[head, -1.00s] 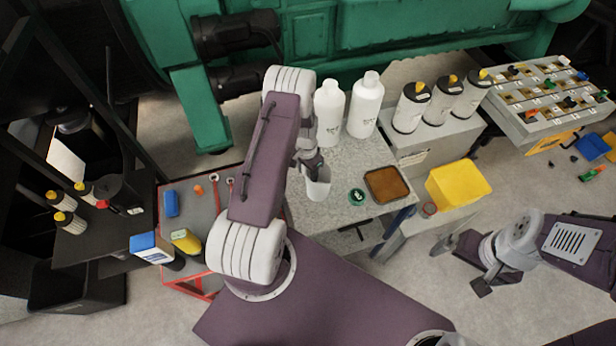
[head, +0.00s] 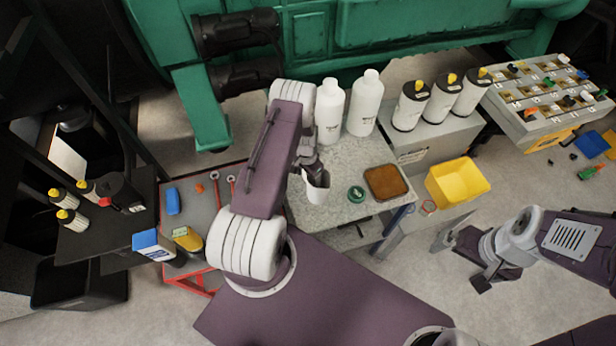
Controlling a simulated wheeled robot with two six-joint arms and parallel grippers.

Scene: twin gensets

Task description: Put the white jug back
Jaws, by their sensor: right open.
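The white jug (head: 315,194) is a small open-topped vessel near the front left part of the grey speckled bench top (head: 345,160). My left gripper (head: 312,172) is at its rim and appears shut on it; my own arm hides part of the grip. Whether the jug touches the bench top or hangs just above it, I cannot tell. My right gripper (head: 463,262) is open and empty, over the floor at the right.
Two white bottles (head: 364,105) stand at the back of the bench. A green-rimmed lid (head: 356,194) and a brown-filled tray (head: 386,183) lie right of the jug. A yellow bin (head: 458,184) and black-and-white canisters (head: 410,107) stand further right. A red-framed cart (head: 204,211) stands left.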

